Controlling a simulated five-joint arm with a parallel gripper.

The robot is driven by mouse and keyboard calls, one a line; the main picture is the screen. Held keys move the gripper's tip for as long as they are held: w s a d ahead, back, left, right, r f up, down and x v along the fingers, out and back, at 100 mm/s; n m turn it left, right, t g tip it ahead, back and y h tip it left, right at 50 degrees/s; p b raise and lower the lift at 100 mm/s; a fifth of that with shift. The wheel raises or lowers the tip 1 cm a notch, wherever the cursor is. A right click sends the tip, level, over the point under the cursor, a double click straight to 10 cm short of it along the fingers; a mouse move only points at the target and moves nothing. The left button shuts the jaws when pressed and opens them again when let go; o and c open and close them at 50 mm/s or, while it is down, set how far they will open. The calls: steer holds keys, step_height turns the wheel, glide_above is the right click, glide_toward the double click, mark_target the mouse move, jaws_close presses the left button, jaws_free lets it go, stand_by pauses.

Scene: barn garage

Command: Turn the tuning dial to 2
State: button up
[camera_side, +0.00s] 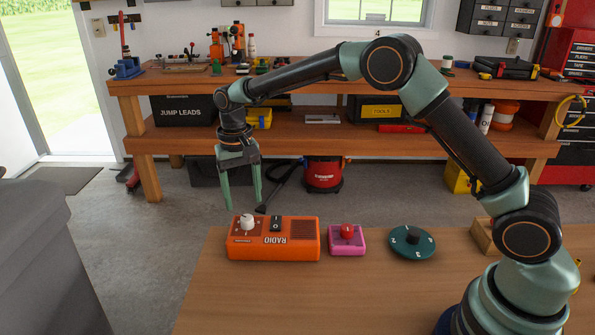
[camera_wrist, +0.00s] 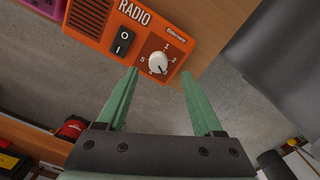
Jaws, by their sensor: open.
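The orange radio (camera_side: 275,240) lies on the wooden table. Its tuning dial is a white knob (camera_side: 247,222), which also shows in the wrist view (camera_wrist: 158,62) with printed numbers around it. The 1, 2 and 5 are legible there; the pointer seems to face the lower right, near the 3, but it is small. My gripper (camera_side: 243,205) is open and empty, its green fingers pointing down above and a little behind the knob. In the wrist view the fingertips (camera_wrist: 159,72) lie either side of the knob's line, apart from it.
A black rocker switch (camera_side: 275,223) sits beside the knob on the radio. To the right are a pink box with a red button (camera_side: 347,232) and a dark green round dial (camera_side: 411,242). The table front is clear. A workbench (camera_side: 340,147) stands behind.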

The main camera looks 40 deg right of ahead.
mark_target(247, 218)
steer(key=shift+d+f, duration=0.1)
steer(key=shift+f, duration=2.7)
jaws_close()
